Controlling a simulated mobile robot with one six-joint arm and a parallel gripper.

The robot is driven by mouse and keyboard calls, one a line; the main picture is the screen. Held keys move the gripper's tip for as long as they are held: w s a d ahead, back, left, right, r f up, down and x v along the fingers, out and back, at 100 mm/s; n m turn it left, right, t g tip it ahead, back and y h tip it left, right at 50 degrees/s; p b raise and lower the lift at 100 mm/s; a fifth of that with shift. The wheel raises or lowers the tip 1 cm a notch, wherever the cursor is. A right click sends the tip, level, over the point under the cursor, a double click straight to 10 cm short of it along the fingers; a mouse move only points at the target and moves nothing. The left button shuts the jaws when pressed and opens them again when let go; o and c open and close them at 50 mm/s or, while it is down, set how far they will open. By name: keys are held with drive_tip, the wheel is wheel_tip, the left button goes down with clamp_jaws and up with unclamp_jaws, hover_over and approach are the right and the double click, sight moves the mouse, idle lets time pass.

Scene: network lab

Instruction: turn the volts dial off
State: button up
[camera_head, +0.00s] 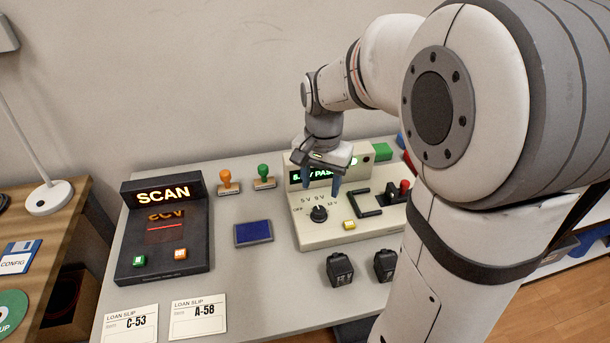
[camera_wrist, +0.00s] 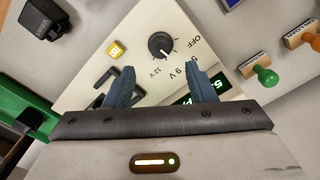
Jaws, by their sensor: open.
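The volts dial (camera_head: 319,214) is a black knob on the cream tester box (camera_head: 325,237). It also shows in the wrist view (camera_wrist: 161,45), ringed by marks including OFF, 9 V and 12 V. Its white pointer line is visible, but I cannot tell for sure which mark it points to. My gripper (camera_head: 321,186) hangs above the box near the lit display, behind the dial. Its two blue fingers are apart with nothing between them, and they also show in the wrist view (camera_wrist: 160,85). The dial is clear of the fingers.
A yellow button (camera_head: 349,225) and a black bracket (camera_head: 368,203) are right of the dial. Black adapters (camera_head: 340,270) lie in front. A SCAN unit (camera_head: 163,260), a blue pad (camera_head: 253,233) and stamps (camera_head: 228,183) are to the left.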

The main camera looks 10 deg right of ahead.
sight(319, 209)
wheel_tip(319, 209, down, 8)
drive_tip(key=shift+w+r+b, duration=0.1)
drive_tip(key=shift+b, duration=0.5)
drive_tip(key=c, duration=1)
drive_tip(key=shift+o, duration=0.2)
drive_tip(key=shift+n, duration=0.3)
drive_tip(key=n+p, duration=0.1)
drive_tip(key=n, duration=0.3)
drive_tip(key=shift+n, duration=0.4)
drive_tip(key=n+p, duration=0.1)
drive_tip(key=n, duration=0.4)
drive_tip(key=shift+n, duration=0.3)
